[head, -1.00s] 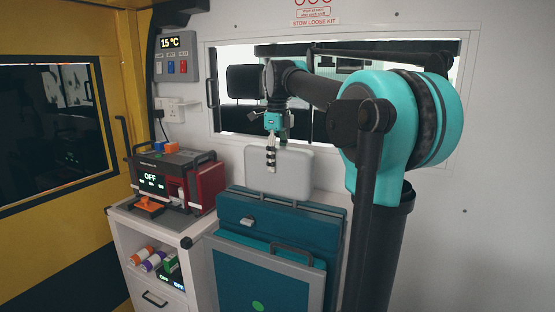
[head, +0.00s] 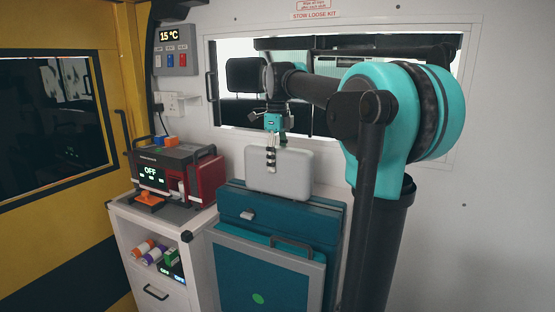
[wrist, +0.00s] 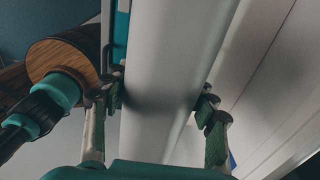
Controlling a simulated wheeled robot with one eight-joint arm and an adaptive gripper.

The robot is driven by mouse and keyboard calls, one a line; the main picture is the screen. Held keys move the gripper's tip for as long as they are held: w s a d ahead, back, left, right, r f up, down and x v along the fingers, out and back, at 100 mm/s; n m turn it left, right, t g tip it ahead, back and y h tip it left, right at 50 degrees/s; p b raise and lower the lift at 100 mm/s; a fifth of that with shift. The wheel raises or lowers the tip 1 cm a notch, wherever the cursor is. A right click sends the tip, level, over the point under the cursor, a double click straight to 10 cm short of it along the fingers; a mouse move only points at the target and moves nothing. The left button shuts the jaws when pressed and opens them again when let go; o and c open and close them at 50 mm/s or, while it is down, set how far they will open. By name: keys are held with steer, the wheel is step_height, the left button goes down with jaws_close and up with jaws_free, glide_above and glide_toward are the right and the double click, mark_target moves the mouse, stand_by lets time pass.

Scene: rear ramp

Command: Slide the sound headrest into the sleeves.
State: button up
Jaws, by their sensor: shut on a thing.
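The headrest (head: 280,172) is a pale grey rounded block, upright above the teal seat back (head: 280,214). My gripper (head: 271,158) is above it, shut on its upper edge. In the wrist view the headrest (wrist: 165,75) is the pale slab between the two fingers of my gripper (wrist: 158,102). Its lower edge overlaps the top of the seat back in the head view. I cannot tell whether it touches the seat. The sleeves and any posts under the headrest are hidden.
A white cabinet (head: 195,250) with a red and grey device (head: 180,175) stands left of the seat. A teal folded panel with a grey frame (head: 265,275) is in front of the seat. A window (head: 330,62) is behind my arm. The wall to the right is bare.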

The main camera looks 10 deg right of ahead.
steer(key=shift+f, duration=0.25)
steer(key=o, duration=1.8)
steer(key=shift+o, duration=0.2)
steer(key=shift+r, duration=0.1)
step_height(320, 180, up, 12)
steer(key=shift+f, duration=0.1)
